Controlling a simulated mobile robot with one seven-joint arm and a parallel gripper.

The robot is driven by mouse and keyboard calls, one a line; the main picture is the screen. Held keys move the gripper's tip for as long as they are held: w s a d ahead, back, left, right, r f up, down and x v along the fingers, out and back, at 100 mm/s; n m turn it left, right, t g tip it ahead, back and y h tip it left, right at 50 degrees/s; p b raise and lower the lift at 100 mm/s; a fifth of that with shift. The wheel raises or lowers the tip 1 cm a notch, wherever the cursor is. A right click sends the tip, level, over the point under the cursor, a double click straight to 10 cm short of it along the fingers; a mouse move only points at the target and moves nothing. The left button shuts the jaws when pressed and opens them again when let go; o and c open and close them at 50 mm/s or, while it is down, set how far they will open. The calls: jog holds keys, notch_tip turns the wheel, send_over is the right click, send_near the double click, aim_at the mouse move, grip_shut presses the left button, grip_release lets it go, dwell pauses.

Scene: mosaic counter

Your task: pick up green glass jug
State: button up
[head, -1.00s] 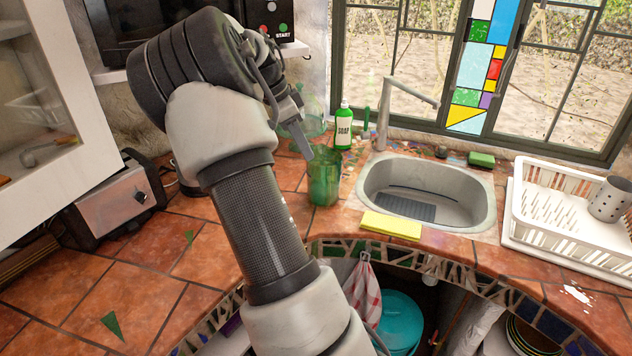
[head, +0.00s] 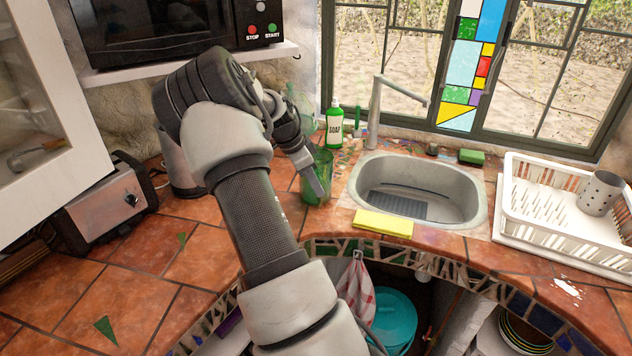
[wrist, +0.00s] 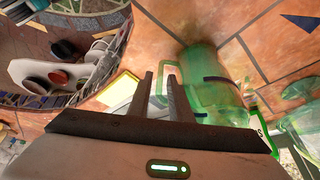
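The green glass jug (head: 317,172) stands on the tiled counter left of the sink, partly hidden by my gripper. In the wrist view the see-through jug (wrist: 212,75) lies just right of the fingers, and its pale green handle (wrist: 161,72) shows between and beyond the fingertips. My gripper (head: 318,190) points down at the jug in the head view. In the wrist view my gripper (wrist: 160,75) has its two fingers apart with a gap between them. I cannot tell whether a finger touches the glass.
A green soap bottle (head: 334,128) and another clear green glass vessel (head: 300,105) stand behind the jug.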

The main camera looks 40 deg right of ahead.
jog(key=shift+x, duration=0.95)
grip_shut()
jog(key=shift+w+d+r, duration=0.1)
jog(key=shift+r, duration=0.05)
dwell(0.5)
